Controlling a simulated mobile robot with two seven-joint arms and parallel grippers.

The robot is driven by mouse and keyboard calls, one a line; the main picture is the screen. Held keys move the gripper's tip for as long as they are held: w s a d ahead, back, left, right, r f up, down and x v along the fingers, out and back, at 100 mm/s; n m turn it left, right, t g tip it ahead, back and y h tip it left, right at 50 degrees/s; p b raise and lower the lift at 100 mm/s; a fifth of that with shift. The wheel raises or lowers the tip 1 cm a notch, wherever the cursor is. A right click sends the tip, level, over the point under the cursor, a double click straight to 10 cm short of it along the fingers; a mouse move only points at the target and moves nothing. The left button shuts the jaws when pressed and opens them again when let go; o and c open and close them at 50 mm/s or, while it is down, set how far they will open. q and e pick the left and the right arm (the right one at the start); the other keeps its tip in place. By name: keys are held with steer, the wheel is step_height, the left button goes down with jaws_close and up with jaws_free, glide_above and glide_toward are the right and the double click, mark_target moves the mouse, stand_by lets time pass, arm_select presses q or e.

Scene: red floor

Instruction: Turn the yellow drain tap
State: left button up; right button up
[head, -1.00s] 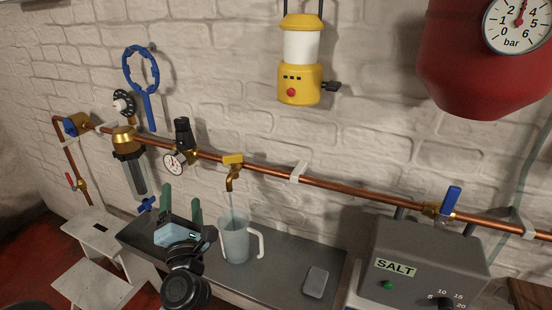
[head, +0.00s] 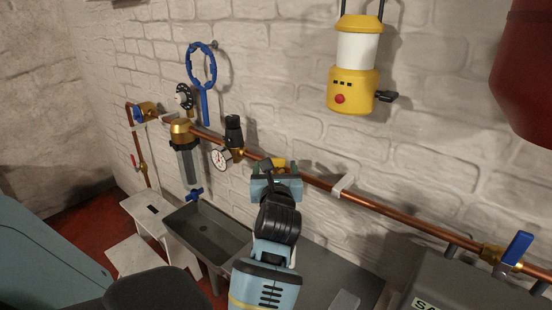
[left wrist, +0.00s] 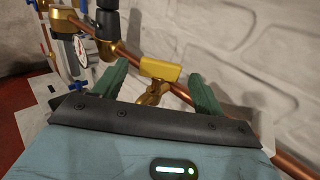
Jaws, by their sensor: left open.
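The yellow drain tap (left wrist: 160,70) sits on the copper pipe; its yellow handle and brass body show between my green fingers in the left wrist view. In the head view only a bit of the yellow handle (head: 279,161) shows above my gripper. My left gripper (head: 278,169) is open, in front of the tap. In the left wrist view (left wrist: 158,68) its fingers stand on either side of the handle, apart from it as far as I can tell. The spout's lower end and the jug are hidden behind my arm. My right gripper is not in view.
The copper pipe (head: 380,208) runs along the white brick wall. A pressure gauge (head: 221,158) and clear filter (head: 188,165) are left of the tap. A grey sink (head: 205,235) lies below. A blue lever valve (head: 517,247) is right. A yellow lantern (head: 353,90) hangs above.

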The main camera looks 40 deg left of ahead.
mark_target(275, 163)
arm_select(q)
steer(key=shift+x, duration=2.7)
steer(key=c, duration=1)
